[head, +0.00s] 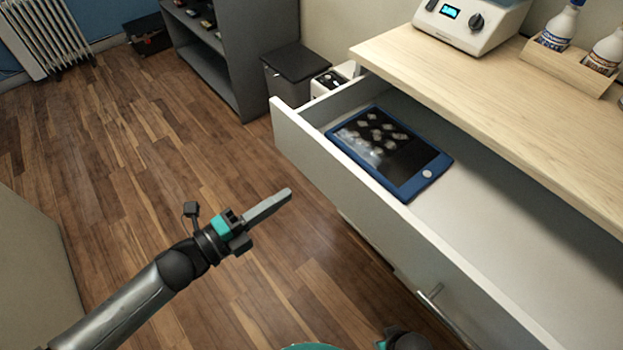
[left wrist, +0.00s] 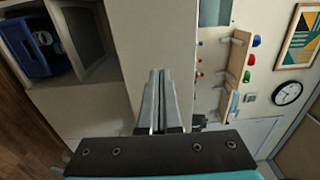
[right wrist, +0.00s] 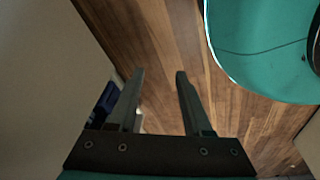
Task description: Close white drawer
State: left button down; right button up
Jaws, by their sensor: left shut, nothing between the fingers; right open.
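The white drawer (head: 335,185) stands pulled open from under the wooden worktop, with its front panel facing my left arm. Its metal bar handle (head: 430,294) is low on the front. A blue-framed tablet (head: 388,152) lies inside the drawer, and the rest of its floor looks empty. My left gripper (head: 289,192) is shut and empty, left of the drawer front and apart from it in the picture. Its closed fingers also show in the left wrist view (left wrist: 158,76). My right gripper (right wrist: 160,74) is open and empty over the wooden floor in the right wrist view.
The wooden worktop (head: 440,75) carries a white device (head: 470,22) and bottles in a wooden holder (head: 568,68). A dark bin (head: 296,68) and grey shelf (head: 225,55) stand behind. The floor (head: 130,170) left of the drawer is clear.

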aim_at(323, 171)
pick_arm(q)
jog(key=b+x, duration=0.1)
jog(key=x, duration=0.5)
jog(key=shift+x, duration=0.95)
pick_arm(e)
jog(key=shift+w+a+r, duration=0.95)
jog(key=shift+w+r, duration=0.2)
jog(key=shift+r, duration=0.1)
